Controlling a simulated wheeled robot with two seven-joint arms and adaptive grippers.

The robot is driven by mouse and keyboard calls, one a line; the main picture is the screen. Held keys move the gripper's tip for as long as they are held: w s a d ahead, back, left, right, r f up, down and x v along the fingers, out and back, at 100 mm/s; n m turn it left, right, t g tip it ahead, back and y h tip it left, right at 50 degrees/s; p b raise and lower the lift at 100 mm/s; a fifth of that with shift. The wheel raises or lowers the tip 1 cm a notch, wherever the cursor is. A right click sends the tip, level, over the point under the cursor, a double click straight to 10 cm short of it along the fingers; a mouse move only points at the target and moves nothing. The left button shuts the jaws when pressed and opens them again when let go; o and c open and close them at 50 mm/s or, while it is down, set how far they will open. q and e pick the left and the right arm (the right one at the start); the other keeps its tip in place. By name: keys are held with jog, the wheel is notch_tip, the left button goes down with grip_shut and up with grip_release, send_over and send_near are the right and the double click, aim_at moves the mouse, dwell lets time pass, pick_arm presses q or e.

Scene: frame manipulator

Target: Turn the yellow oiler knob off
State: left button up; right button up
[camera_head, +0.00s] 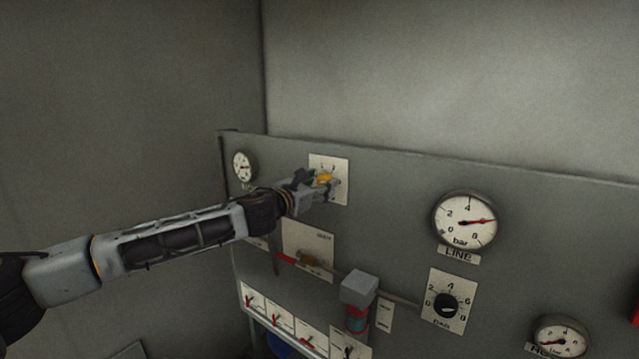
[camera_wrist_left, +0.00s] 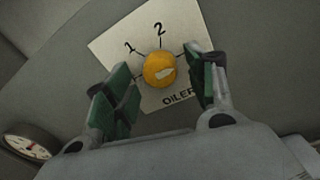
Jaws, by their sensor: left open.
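The yellow oiler knob (camera_head: 323,177) sits on a white plate (camera_head: 342,166) on the grey panel, partly hidden by my left gripper in the head view. In the left wrist view the round yellow knob (camera_wrist_left: 160,69) has a pale pointer mark. Its plate (camera_wrist_left: 115,43) shows "1", "2" and the word "OILER"; the lower part is hidden. My left gripper (camera_wrist_left: 160,88) is open, with one green-padded finger on each side of the knob. I cannot tell whether either finger touches it. It also shows at the plate in the head view (camera_head: 325,186). My right gripper is not in view.
A small gauge (camera_head: 243,166) is left of the plate. A large line gauge (camera_head: 465,220) and a black knob (camera_head: 446,305) are to the right.

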pick_arm(q)
jog(key=shift+w+d, duration=0.2)
jog(key=shift+w, duration=0.05)
jog(key=shift+c, duration=0.3)
jog(key=c, duration=1)
jog(key=shift+o, duration=0.2)
